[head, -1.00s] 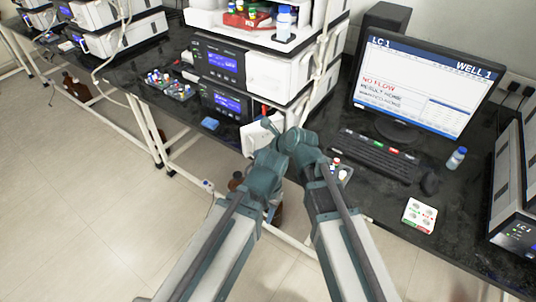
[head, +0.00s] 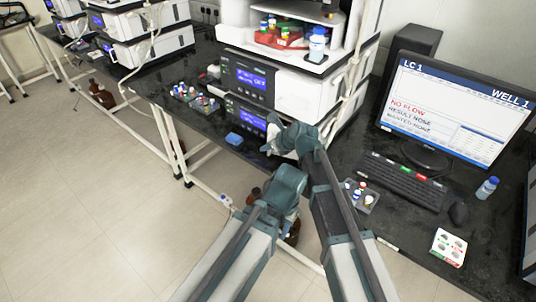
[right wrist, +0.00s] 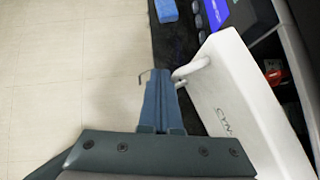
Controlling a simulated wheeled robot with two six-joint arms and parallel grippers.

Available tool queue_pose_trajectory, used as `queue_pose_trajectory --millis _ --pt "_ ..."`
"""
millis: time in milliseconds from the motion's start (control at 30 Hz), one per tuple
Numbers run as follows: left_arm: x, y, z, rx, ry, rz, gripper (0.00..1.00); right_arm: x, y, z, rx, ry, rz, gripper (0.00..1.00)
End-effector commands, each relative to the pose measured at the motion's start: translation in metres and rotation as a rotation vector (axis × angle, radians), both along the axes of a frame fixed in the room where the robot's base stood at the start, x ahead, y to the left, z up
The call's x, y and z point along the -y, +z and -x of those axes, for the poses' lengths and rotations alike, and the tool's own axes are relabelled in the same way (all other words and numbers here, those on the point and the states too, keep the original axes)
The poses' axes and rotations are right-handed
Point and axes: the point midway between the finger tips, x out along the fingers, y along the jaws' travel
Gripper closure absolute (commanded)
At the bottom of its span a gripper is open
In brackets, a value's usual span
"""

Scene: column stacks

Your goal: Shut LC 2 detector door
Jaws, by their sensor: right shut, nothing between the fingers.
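A white door panel (right wrist: 240,95) with dark lettering stands open in the right wrist view, with the dark inside of the unit behind it at the right. Its white looped handle (right wrist: 192,68) sticks out toward the left. My right gripper (right wrist: 157,74) is shut and empty, its fingertips just left of the handle; I cannot tell whether they touch. In the head view my right arm reaches to the front of the lower unit and mostly hides the door. My left arm shows low in the middle of the head view, but its gripper is hidden.
A blue block (head: 234,139) and a tray of vials (head: 194,97) lie on the dark bench left of the unit. A smaller vial tray (head: 361,196), keyboard (head: 403,180), monitor (head: 450,110) and bottle (head: 487,188) are at the right. Open floor lies left.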

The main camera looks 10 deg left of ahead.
Motion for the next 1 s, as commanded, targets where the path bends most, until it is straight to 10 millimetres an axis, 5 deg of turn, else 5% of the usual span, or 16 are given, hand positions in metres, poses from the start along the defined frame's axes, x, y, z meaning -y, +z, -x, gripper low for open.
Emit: queue_pose_trajectory --millis 400,1000 --pt "0.0 0.0 0.0 0.0 0.0 0.0 0.59 -0.003 0.0 -0.031 -0.001 -0.001 0.0 1.0" --pt "0.0 0.0 0.0 0.0 0.0 0.0 0.59 -0.002 0.0 -0.036 0.0 0.0 0.0 1.0"
